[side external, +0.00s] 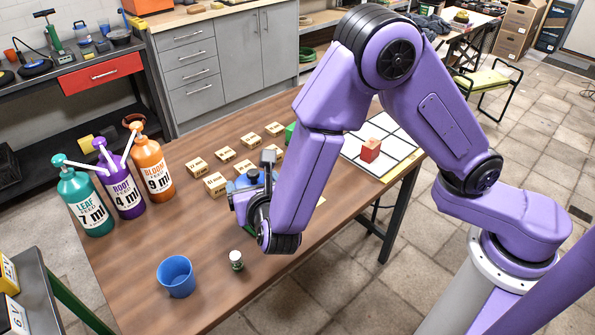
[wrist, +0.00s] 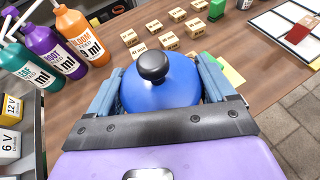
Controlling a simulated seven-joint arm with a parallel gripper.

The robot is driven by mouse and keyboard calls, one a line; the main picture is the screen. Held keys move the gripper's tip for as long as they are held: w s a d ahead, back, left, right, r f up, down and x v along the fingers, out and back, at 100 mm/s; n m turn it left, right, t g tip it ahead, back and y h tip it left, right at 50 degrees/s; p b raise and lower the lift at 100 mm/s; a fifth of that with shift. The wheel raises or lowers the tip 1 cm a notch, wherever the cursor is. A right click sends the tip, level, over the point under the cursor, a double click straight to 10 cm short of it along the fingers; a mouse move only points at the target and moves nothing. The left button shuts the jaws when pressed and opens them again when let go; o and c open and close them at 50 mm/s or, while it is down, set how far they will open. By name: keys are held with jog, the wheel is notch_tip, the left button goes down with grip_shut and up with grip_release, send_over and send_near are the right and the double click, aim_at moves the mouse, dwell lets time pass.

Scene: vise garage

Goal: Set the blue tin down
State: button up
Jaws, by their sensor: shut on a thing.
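The blue tin (wrist: 158,88) is round, with a black knob (wrist: 152,66) on top, and sits between the two fingers of my gripper (wrist: 160,92) in the wrist view. The gripper is shut on it. In the side view the tin (side external: 243,182) is mostly hidden by my gripper (side external: 246,197) and arm, over the middle of the wooden table (side external: 225,225). The tin looks roughly upright. I cannot tell whether its base touches the table.
Three pump bottles, teal (side external: 84,203), purple (side external: 121,188) and orange (side external: 153,171), stand left. Several labelled wooden blocks (side external: 215,183) lie behind. A blue cup (side external: 175,277) and a small dark jar (side external: 237,260) stand in front. A white grid board (side external: 398,152) bears a red block (side external: 370,150).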

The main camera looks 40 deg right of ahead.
jog(key=s+d+m+g+h, duration=0.2)
jog(key=d+m+g+h, duration=0.4)
jog(key=d, duration=2.3)
jog(key=shift+m+t, duration=0.4)
jog(key=shift+t, duration=0.1)
jog(key=shift+w+d+f, duration=0.25)
jog(key=shift+w+f, duration=1.85)
jog(key=shift+w, duration=0.1)
jog(key=shift+w+d+f, duration=0.25)
jog(key=shift+w+f, duration=1.85)
jog(key=shift+w, duration=0.15)
jog(key=shift+w+d+f, duration=0.25)
jog(key=shift+w+f, duration=1.85)
jog(key=shift+w, duration=0.1)
jog(key=shift+f, duration=0.15)
jog(key=o, duration=1.3)
jog(key=shift+c, duration=0.2)
